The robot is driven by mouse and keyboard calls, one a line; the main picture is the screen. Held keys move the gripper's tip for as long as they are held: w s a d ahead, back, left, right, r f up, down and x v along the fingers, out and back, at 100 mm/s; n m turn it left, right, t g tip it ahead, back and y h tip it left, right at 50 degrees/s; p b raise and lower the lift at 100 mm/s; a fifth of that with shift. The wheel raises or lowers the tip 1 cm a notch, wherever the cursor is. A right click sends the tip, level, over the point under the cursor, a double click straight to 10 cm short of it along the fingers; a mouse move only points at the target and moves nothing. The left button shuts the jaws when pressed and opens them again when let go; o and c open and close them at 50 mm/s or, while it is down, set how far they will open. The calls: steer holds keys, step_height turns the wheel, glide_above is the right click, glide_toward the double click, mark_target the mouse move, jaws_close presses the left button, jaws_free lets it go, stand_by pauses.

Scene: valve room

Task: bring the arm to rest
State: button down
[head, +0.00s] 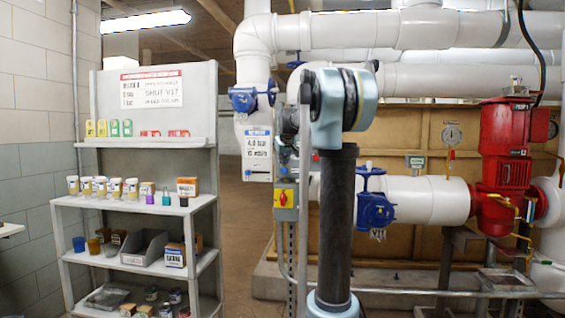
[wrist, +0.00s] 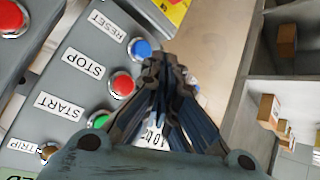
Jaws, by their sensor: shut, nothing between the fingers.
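My gripper (wrist: 165,65) shows in the wrist view with its dark fingers together and nothing between them. It is in front of a grey button panel (wrist: 75,95), and its fingertips overlap the panel's right edge, close to the blue RESET button (wrist: 140,49). I cannot tell how far the tips are from the panel. The red STOP button (wrist: 122,84) and green START button (wrist: 99,121) are left of the fingers. In the head view my arm (head: 338,190) stands upright in the middle and is bent at the top. I cannot make out the fingers clearly there.
A grey switch box (head: 285,198) on a post stands just left of my arm. A loaded shelf unit (head: 207,150) stands left. Open floor (head: 243,235) lies between shelf and post.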

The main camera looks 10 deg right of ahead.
steer(key=s+f+m+g, duration=0.1)
steer(key=s+f+g, duration=0.1)
steer(key=s+f, duration=1)
steer(key=s+f+m+g, duration=0.1)
steer(key=s+f, duration=1.1)
steer(key=s, duration=1.2)
steer(key=s+f+m+g, duration=0.1)
steer(key=s+f+g, duration=0.3)
steer(key=s+f, duration=0.8)
steer(key=s, duration=0.6)
steer(key=shift+a+f+m, duration=0.2)
steer(key=shift+a+m, duration=0.1)
steer(key=shift+s, duration=0.1)
steer(key=shift+w+f, duration=0.2)
steer(key=shift+w, duration=0.25)
